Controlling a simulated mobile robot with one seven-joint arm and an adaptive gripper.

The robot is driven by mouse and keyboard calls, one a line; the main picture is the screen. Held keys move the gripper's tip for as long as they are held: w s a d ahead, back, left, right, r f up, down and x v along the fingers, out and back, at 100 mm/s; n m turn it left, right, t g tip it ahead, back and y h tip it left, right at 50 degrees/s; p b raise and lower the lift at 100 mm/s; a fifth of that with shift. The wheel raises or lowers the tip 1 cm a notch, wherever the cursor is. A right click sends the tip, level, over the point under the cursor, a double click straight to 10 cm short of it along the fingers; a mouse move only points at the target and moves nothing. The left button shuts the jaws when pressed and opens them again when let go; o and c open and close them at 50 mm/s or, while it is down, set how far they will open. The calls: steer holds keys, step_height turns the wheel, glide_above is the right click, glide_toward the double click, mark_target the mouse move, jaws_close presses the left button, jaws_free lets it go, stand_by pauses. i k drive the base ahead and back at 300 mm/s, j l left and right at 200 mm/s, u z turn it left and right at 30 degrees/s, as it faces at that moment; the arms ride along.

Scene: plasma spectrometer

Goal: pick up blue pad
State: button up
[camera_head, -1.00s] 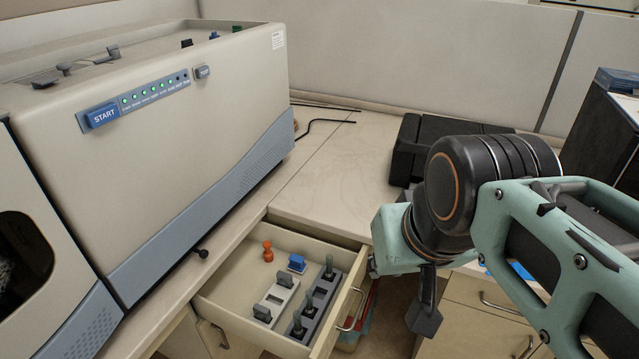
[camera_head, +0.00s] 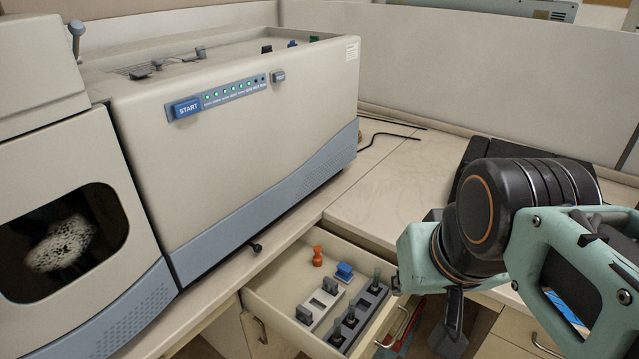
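A small blue pad (camera_head: 344,271) with a raised grip sits in the open drawer (camera_head: 275,290), behind a light grey holder and a dark holder. My gripper (camera_head: 452,325) hangs at the right of the drawer, pointing down and apart from the pad. Only a dark finger part shows, and my wrist hides the rest, so its opening cannot be told.
An orange piece (camera_head: 317,256) stands left of the pad. The light grey holder (camera_head: 323,300) and dark holder (camera_head: 365,310) bear upright pieces. The spectrometer (camera_head: 240,150) stands at left; a black case (camera_head: 475,155) is behind my arm.

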mark_target(343, 274)
steer(key=i+j+z, duration=0.15)
steer(key=j, duration=0.2)
steer(key=i+j+z, duration=0.1)
steer(key=j, duration=0.2)
steer(key=u, duration=1.75)
steer(key=i+z, duration=0.15)
steer(key=z, duration=1.65)
